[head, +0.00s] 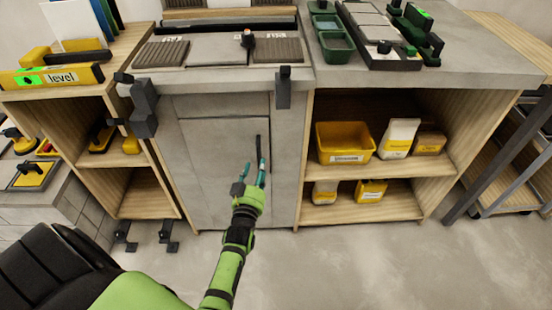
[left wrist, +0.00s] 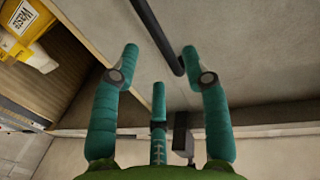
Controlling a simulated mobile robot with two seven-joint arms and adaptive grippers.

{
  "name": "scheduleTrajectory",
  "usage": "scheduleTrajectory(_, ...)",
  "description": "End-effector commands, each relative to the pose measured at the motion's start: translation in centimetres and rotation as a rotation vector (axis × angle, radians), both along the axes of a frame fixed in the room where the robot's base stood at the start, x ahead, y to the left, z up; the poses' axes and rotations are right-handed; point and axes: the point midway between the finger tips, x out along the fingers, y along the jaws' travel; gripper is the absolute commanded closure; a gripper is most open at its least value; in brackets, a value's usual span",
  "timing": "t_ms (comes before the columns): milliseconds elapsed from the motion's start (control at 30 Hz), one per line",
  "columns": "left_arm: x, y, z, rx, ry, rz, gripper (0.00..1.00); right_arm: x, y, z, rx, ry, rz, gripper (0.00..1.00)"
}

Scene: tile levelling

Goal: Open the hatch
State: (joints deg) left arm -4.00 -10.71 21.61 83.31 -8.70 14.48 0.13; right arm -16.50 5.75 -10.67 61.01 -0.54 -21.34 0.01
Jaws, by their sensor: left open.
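The hatch (head: 212,150) is a grey panel in the front of the grey middle unit and looks shut. A dark upright bar handle (head: 258,150) sits near its right edge. My left gripper (head: 254,174) is just in front of the handle's lower part. In the left wrist view its teal fingers (left wrist: 160,56) are spread and empty. The dark handle (left wrist: 158,36) runs in from the top, between and beyond the two outer fingertips. I cannot tell whether any finger touches it. My right gripper is not in view.
Open wooden shelves flank the hatch; the right one holds a yellow bin (head: 345,143) and several packages. A yellow level (head: 52,77) lies on the left top. Dark clamp-like parts (head: 143,108) stick out at the unit's upper left. The floor (head: 350,262) in front is clear.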

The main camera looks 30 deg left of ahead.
Motion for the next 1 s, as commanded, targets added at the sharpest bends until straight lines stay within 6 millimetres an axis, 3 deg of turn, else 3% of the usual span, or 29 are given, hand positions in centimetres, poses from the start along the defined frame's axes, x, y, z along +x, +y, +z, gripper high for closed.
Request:
scheduleTrajectory(333,4.8,1.7,-0.1,-0.002,0.002,-0.002,0.54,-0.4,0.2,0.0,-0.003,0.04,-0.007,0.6)
scheduleTrajectory(700,5.5,2.0,-0.1,-0.001,0.004,-0.002,0.54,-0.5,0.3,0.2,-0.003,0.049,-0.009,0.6)
scheduleTrajectory(733,5.5,2.0,-0.1,-0.001,0.004,-0.002,0.58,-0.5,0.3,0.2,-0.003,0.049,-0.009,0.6)
scheduleTrajectory(833,5.5,2.0,-0.1,-0.001,0.004,-0.002,0.98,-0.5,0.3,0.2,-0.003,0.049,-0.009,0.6)
scheduleTrajectory(1000,5.5,2.0,0.0,-0.001,0.004,-0.002,1.0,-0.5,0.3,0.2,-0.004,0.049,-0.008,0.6)
